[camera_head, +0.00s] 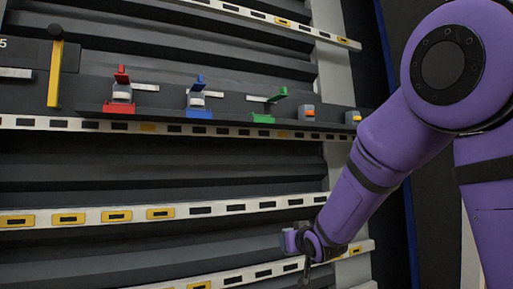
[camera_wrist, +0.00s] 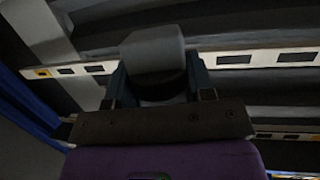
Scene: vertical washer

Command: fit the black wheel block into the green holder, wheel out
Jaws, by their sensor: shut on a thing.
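The green holder (camera_head: 263,118) sits on the dark shelf right of the blue one, with its green lever (camera_head: 277,96) raised and tilted to the right. I see no block in it. My gripper (camera_head: 292,241) is well below and slightly right of it, in front of the lower rails. In the wrist view my gripper (camera_wrist: 158,80) is shut on a grey block with a dark rounded part, which I take for the black wheel block (camera_wrist: 152,50). The block sticks out beyond the fingers. Its lower part is hidden between them. In the head view the block cannot be made out clearly.
A red holder (camera_head: 106,108) and a blue holder (camera_head: 199,113) stand left of the green one, each with a pale block and lever. Two small grey blocks, orange-marked (camera_head: 308,115) and yellow-marked (camera_head: 353,118), stand to the right. A yellow post (camera_head: 55,75) rises far left. Slotted rails (camera_head: 180,211) cross below.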

